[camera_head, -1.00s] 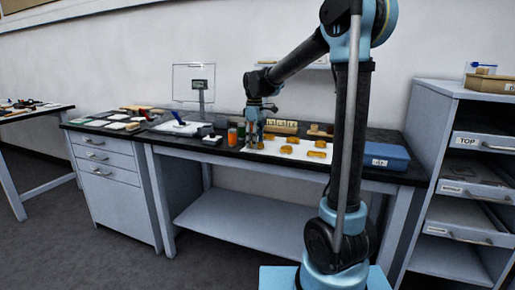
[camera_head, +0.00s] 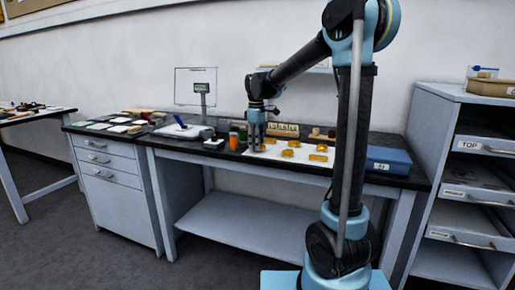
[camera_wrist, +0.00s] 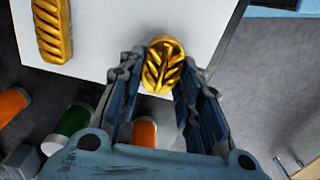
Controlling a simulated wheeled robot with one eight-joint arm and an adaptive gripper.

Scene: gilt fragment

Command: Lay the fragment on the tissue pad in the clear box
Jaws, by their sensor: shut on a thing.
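My gripper (camera_head: 257,146) is low over the left part of the white sheet on the bench. In the wrist view my gripper (camera_wrist: 162,85) has its fingers on either side of a gold, ribbed oval fragment (camera_wrist: 163,58) and is shut on it. The fragment's near end lies between the fingertips, over or on the white sheet (camera_wrist: 110,40); any gap below is not clear. In the head view my fingers hide it. I cannot pick out the tissue pad or the clear box for certain.
Several other gold pieces lie on the sheet to the right, one being (camera_head: 288,153). An orange jar (camera_head: 233,141) stands just left of my gripper. Drawer shelves (camera_head: 470,170) stand right.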

